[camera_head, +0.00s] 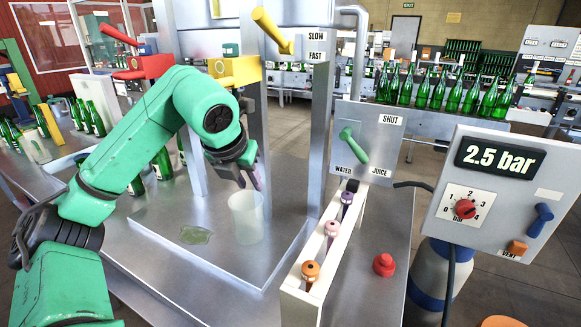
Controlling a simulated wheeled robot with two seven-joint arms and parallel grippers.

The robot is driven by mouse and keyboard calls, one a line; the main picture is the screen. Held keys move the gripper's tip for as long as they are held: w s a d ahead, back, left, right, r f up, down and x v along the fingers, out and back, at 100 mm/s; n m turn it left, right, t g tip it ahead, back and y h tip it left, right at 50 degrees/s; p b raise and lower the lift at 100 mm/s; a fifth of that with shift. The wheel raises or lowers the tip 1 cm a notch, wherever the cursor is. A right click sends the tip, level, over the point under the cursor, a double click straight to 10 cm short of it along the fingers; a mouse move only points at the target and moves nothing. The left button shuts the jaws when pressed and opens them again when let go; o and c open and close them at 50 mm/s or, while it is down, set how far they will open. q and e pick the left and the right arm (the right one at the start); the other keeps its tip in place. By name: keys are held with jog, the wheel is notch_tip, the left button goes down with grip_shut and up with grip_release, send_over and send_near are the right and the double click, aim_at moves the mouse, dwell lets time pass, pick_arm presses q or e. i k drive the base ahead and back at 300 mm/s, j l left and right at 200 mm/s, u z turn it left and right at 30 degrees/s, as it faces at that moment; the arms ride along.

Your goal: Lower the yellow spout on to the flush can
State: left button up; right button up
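The yellow spout (235,71) is a yellow block high on the metal frame, above my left gripper. A yellow lever (272,30) slants beside the SLOW and FAST labels. The flush can appears to be the pale translucent cup (246,218), upright on the metal tray below the yellow spout, with a clear gap between them. My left gripper (250,182) points down at the can's upper rim. Its fingers are small and partly overlapped, so I cannot tell whether they are open, shut or touching the can. My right gripper is not in view.
A red spout (150,67) with a red lever (118,34) is left of the yellow one. A green puddle (195,235) lies on the tray (165,215). A white rack (310,262) with coloured knobs, a red button (384,265) and a 2.5 bar panel (500,200) stand right.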

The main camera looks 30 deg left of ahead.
aim_at(234, 73)
jog(key=k+l, duration=0.25)
jog(key=k, duration=0.2)
jog(key=k+l, duration=0.25)
jog(key=k, duration=0.25)
jog(key=k+l, duration=0.3)
jog(key=k, duration=0.15)
